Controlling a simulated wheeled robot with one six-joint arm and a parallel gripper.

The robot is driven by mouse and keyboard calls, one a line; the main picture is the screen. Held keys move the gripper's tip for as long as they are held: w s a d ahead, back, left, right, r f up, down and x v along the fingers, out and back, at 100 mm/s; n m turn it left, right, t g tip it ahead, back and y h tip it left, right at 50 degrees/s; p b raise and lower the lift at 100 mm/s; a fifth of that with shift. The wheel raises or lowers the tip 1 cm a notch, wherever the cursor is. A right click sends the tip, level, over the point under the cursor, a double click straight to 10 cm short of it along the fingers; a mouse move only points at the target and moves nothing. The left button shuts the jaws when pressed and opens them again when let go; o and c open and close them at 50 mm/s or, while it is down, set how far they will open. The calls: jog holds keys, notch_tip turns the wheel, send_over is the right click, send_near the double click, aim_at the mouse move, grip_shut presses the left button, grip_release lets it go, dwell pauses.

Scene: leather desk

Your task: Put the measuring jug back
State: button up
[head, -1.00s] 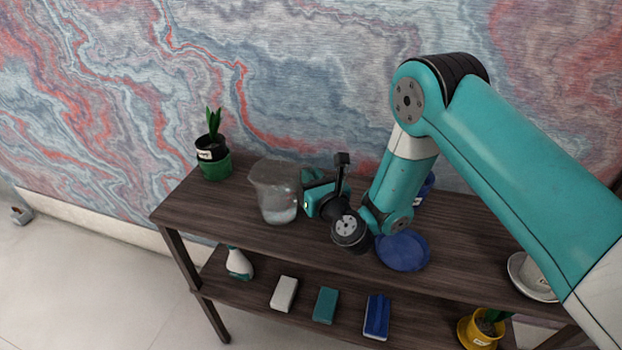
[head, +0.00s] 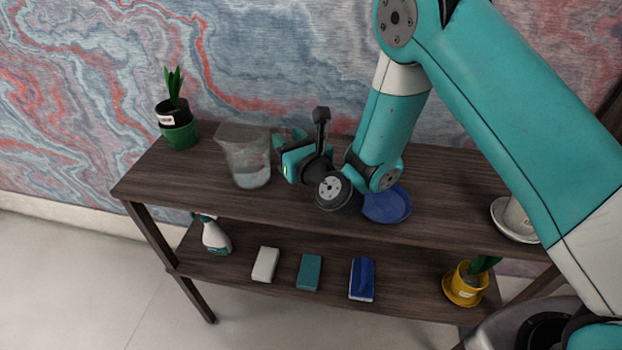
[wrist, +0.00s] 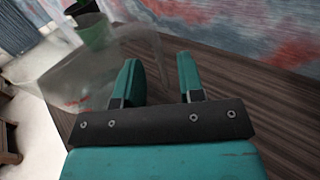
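The clear measuring jug (head: 247,160) stands upright on the dark wooden top, left of centre, with some pale content low inside. My gripper (head: 286,158) is at the jug's right side, low over the top. In the wrist view the jug (wrist: 75,75) fills the upper left, see-through, with small red marking. There my gripper's two teal fingers (wrist: 160,75) are apart, with the jug's right edge close to the left finger. I cannot tell whether the jug's handle lies between the fingers.
A potted plant in a green pot (head: 180,135) stands left of the jug. A blue plate (head: 388,205) lies right of my wrist. A white cup on a saucer (head: 515,232) is far right. The lower shelf holds a spray bottle (head: 215,237), sponges (head: 309,272) and a yellow pot (head: 463,285).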

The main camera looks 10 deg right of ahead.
jog(key=b+v, duration=0.7)
jog(key=v, duration=0.1)
jog(key=shift+s+d+f+b, duration=0.1)
jog(key=shift+s+f+b, duration=0.05)
jog(key=shift+s+b, duration=0.2)
jog(key=shift+s+d, duration=0.2)
jog(key=shift+s, duration=0.15)
jog(key=shift+s+a+r+n, duration=0.1)
jog(key=shift+a+r+n, duration=0.2)
jog(key=shift+n, duration=0.3)
jog(key=s+a+r+n+g+y, duration=0.3)
jog(key=s+n+g, duration=0.5)
jog(key=n, duration=1.2)
jog(key=s+d+n+g+h, duration=0.2)
jog(key=s+d+n+g, duration=0.2)
jog(key=n, duration=0.5)
jog(key=s+d+r+n+g+h, duration=0.1)
jog(key=s+d+n+g+h, duration=0.2)
jog(key=s+d+n, duration=0.3)
jog(key=s+n+g, duration=0.1)
jog(key=s+n, duration=0.2)
jog(key=shift+s+r+g+h, duration=0.2)
jog(key=shift+s+g+h, duration=0.1)
